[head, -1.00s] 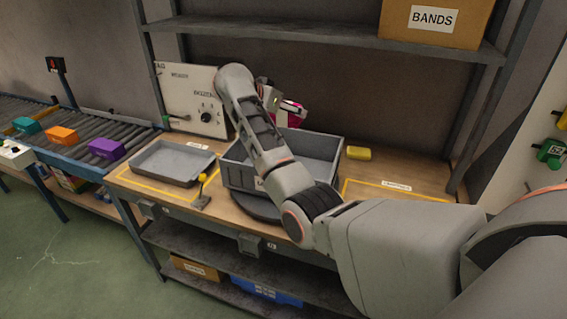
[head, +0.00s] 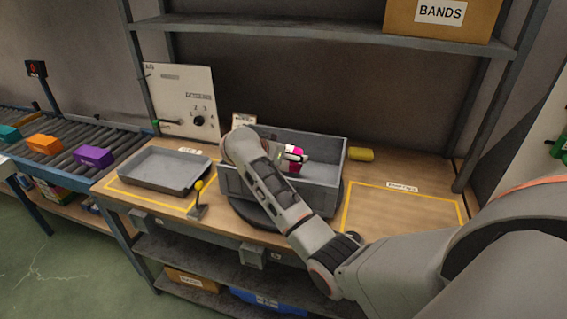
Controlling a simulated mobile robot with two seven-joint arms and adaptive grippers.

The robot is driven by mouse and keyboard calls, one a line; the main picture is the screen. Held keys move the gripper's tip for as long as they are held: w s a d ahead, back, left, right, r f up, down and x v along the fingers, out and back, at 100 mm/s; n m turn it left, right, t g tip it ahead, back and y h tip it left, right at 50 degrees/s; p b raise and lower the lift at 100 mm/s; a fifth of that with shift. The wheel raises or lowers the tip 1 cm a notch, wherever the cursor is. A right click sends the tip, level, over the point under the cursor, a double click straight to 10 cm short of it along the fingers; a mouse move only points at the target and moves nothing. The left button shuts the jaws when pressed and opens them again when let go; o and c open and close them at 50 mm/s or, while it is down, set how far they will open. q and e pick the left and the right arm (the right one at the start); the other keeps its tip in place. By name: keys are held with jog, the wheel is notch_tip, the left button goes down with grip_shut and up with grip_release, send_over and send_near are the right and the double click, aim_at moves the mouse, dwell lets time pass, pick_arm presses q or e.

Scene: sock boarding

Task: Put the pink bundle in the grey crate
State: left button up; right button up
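The grey crate (head: 318,199) stands on a dark round turntable (head: 252,214) on the workbench. The pink bundle (head: 294,167) is within the crate's opening, below its rim line in the head view. My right arm reaches in from the right, across the crate's front left. My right gripper (head: 296,156) is at the bundle and appears shut on it. The forearm and gripper hide part of the bundle, so whether it touches the crate floor cannot be told. My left gripper is not in view.
A shallow grey tray (head: 160,187) lies left of the crate, with a yellow-knobbed lever (head: 198,199) between them. A yellow-outlined area (head: 400,212) at right is bare. A shelf (head: 320,30) overhangs the back.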

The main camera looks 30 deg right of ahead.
aim_at(285, 163)
notch_tip(285, 163, down, 2)
jog(key=shift+f+b, duration=0.1)
jog(key=shift+b, duration=0.75)
jog(key=shift+a, duration=0.15)
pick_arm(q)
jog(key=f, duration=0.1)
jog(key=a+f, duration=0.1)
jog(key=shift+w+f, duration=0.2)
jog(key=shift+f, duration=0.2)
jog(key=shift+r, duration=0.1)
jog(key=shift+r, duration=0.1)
pick_arm(e)
jog(key=shift+f, duration=0.4)
jog(key=shift+f, duration=0.1)
jog(key=o, duration=1.2)
jog(key=shift+f, duration=0.1)
jog(key=shift+s, duration=0.1)
jog(key=shift+f, duration=0.1)
